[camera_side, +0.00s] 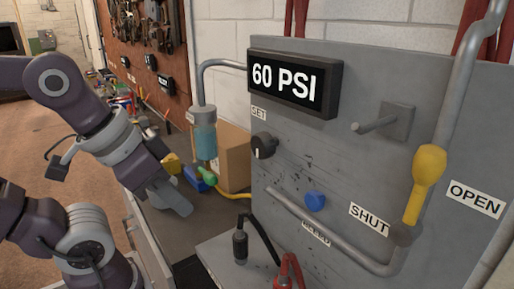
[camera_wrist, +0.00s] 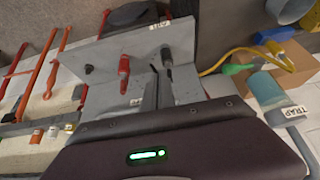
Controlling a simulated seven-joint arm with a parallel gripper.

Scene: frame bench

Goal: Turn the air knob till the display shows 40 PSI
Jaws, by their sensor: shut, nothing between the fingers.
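The display (camera_side: 294,84) on the grey panel reads 60 PSI. A black knob (camera_side: 264,146) with a white mark toward its lower left sits below the display, under a SET label. My gripper (camera_side: 182,205) is shut and empty, left of the panel and lower than the knob, clearly apart from it. In the wrist view the closed fingers (camera_wrist: 158,92) point at a grey plate bearing a red connector (camera_wrist: 124,68) and a black connector (camera_wrist: 167,60). The knob and display cannot be made out in the wrist view.
The panel (camera_side: 340,170) also carries a blue BLEED knob (camera_side: 315,201), a yellow lever (camera_side: 418,185) between SHUT and OPEN labels, a peg, and pipes. Cables rise in front.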

